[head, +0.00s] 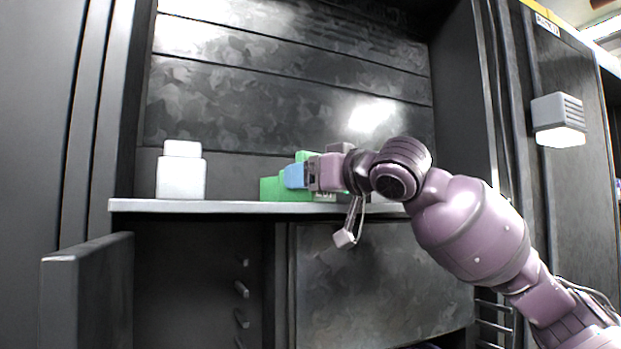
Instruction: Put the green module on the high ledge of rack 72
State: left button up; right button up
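The green module (272,189) is at the ledge (235,207), close to its surface and upright; I cannot tell if its base touches. A white label shows low on its right side. My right gripper (294,176), pink with a blue fingertip part, reaches in from the right and overlaps the module's middle. The gripper and wrist hide part of the module, and I cannot tell whether the fingers are closed on it. My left gripper is out of view.
A white module (181,172) stands on the ledge at left. Another pale object is partly hidden behind my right wrist. Bare ledge lies between the white and green modules. An open door (90,292) stands below left. A lamp (559,119) is mounted at right.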

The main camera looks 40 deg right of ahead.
jog(key=o, duration=0.4)
jog(key=shift+r, duration=0.25)
jog(key=shift+s+f, duration=0.15)
jog(key=shift+s, duration=0.1)
jog(key=s+d+b, duration=0.2)
jog(key=s+b, duration=0.1)
jog(key=s, duration=0.8)
jog(key=shift+s+b, duration=0.2)
jog(key=shift+b, duration=0.1)
jog(key=shift+a, duration=0.15)
